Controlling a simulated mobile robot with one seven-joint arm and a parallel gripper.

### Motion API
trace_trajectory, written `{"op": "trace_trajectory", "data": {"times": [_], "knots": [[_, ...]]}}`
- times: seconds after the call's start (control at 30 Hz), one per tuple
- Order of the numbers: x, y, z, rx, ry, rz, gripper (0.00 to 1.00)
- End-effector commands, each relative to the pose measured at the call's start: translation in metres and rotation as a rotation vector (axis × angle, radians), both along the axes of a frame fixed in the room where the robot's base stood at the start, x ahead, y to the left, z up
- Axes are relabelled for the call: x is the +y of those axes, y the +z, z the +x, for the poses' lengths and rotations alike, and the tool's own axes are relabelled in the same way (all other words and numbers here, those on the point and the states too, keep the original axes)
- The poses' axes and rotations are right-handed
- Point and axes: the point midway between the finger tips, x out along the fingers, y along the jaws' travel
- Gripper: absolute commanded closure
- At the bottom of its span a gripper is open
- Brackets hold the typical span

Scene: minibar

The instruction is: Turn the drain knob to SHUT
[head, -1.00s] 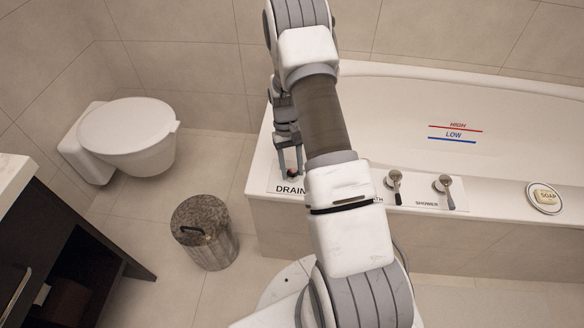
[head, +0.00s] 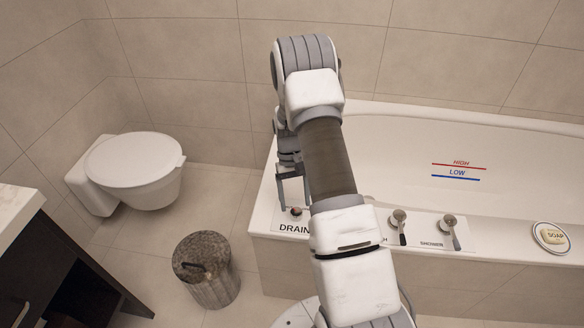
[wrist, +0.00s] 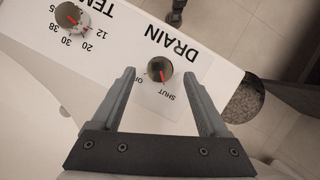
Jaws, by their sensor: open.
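The drain knob (wrist: 160,72) is a round dark metal knob with a red pointer mark, on a white plate lettered DRAIN. In the wrist view its red mark slants towards the printed word SHUT (wrist: 167,92); the OPEN lettering beside it is partly hidden by a finger. The knob also shows in the head view (head: 296,212), on the tub's left end. My gripper (head: 293,204) is open and points down over the knob. In the wrist view my gripper (wrist: 159,70) has one finger on each side of the knob, with gaps and no visible contact.
A TEMP dial (wrist: 72,15) sits beside the drain plate. Two metal levers, one labelled SHOWER (head: 449,224), and a soap dish (head: 541,240) line the tub's rim. A bin (head: 206,268) and a toilet (head: 135,165) stand left of the tub.

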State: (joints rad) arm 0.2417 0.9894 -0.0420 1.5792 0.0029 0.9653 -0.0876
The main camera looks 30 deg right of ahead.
Motion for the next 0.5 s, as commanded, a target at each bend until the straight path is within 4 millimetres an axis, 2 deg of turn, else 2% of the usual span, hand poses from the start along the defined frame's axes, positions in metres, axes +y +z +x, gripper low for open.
{"op": "trace_trajectory", "data": {"times": [0.03,0.2,0.5], "knots": [[-0.001,0.015,0.006,-0.006,0.0,-0.002,0.23],[-0.004,0.054,0.022,-0.007,0.0,-0.002,0.23],[-0.009,0.114,0.046,-0.004,0.0,-0.002,0.23]]}}
